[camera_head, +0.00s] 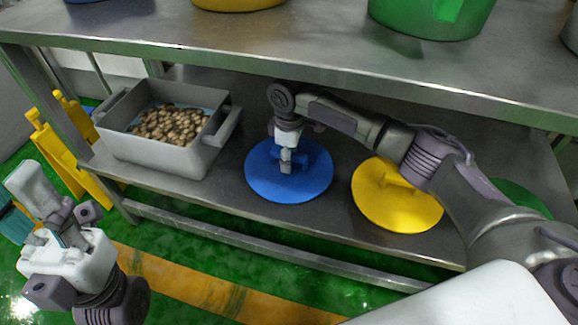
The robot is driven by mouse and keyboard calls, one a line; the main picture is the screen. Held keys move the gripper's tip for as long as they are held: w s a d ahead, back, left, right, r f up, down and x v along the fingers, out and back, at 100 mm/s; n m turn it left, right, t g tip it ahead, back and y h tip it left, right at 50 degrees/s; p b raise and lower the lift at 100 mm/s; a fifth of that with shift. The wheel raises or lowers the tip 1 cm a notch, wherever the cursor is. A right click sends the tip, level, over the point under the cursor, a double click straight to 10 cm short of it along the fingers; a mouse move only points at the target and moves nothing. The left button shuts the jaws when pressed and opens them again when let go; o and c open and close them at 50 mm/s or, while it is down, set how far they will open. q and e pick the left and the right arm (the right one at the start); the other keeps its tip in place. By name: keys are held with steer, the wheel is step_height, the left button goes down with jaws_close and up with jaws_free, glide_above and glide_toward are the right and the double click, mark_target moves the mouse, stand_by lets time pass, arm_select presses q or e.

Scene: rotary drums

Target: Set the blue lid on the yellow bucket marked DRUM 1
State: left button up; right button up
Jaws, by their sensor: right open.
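The blue lid (264,182), a flat round disc, lies on the lower shelf. My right gripper (287,162) reaches down over its middle with open jaws. The gripper hides the centre of the lid, and I cannot tell whether the fingers touch it or straddle a handle. A yellow bucket (238,4) stands on the upper table, mostly cut off by the top edge of the picture; no DRUM 1 marking shows. My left gripper (62,212) is at the lower left, away from the shelves; its jaw state is unclear.
A yellow lid (382,207) lies right of the blue one, with a green lid (520,198) beyond, partly behind my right arm. A grey crate (160,165) of brown lumps stands left. A green bucket (400,18) stands on the metal upper table (300,62), which overhangs the shelf.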

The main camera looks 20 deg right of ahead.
steer(key=shift+f+p, duration=0.15)
steer(key=shift+p, duration=0.4)
steer(key=shift+f, duration=0.1)
jaws_close()
